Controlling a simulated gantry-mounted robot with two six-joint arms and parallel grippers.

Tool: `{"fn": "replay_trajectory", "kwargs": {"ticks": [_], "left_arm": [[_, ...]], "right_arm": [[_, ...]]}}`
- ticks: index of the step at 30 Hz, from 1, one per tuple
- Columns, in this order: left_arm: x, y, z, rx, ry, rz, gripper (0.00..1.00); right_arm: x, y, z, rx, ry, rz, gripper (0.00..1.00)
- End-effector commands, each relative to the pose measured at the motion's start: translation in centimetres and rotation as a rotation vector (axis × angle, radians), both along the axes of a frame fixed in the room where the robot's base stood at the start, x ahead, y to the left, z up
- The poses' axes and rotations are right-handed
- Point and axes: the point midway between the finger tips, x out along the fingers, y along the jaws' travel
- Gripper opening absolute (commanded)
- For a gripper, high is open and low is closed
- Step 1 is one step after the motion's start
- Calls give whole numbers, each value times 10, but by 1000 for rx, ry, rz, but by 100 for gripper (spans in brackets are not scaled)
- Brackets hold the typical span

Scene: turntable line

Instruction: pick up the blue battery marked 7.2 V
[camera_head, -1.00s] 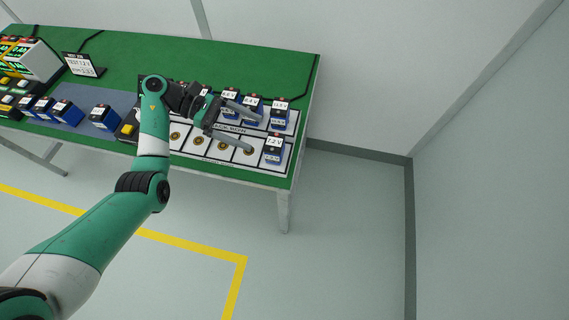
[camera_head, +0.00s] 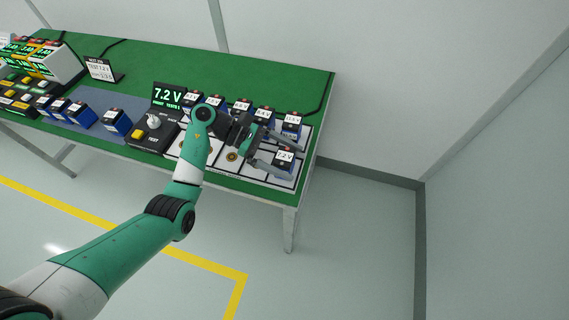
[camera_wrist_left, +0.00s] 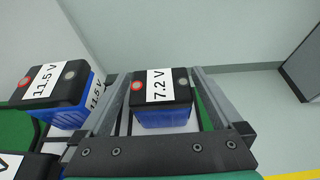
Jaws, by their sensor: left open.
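The blue battery marked 7.2 V (camera_head: 284,161) stands upright in the front row of the white rack at the table's right end. It has a black top with a white label and shows in the left wrist view (camera_wrist_left: 163,100). My left gripper (camera_head: 287,153) is open, with one finger on each side of this battery. In the left wrist view the fingers (camera_wrist_left: 160,90) flank it with a small gap showing on the right; whether the left finger touches it I cannot tell. My right gripper is not in view.
A battery marked 11.5 V (camera_wrist_left: 55,88) stands close beside the left finger. Several more batteries line the rack's back row. A tester (camera_head: 155,128) reading 7.2 V stands left of the rack (camera_head: 222,172). The table's right edge (camera_head: 312,160) is near the gripper.

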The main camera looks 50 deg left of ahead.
Motion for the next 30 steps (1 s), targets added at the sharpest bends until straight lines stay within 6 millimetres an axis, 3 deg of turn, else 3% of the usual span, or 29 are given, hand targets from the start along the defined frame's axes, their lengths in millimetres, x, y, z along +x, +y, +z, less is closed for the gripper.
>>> {"fn": "replay_trajectory", "kwargs": {"ticks": [4, 11, 27, 28, 30], "left_arm": [[9, -17, -9, -1, -1, -2, 100], [11, -18, -9, -1, 0, -1, 100], [11, -18, -9, 0, -1, 0, 5], [11, -18, -9, 0, -1, 0, 0], [11, -18, -8, 0, -2, -1, 0]], "right_arm": [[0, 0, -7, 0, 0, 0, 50], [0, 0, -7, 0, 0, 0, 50], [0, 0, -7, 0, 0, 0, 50], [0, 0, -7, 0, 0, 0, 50], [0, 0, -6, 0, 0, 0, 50]]}}
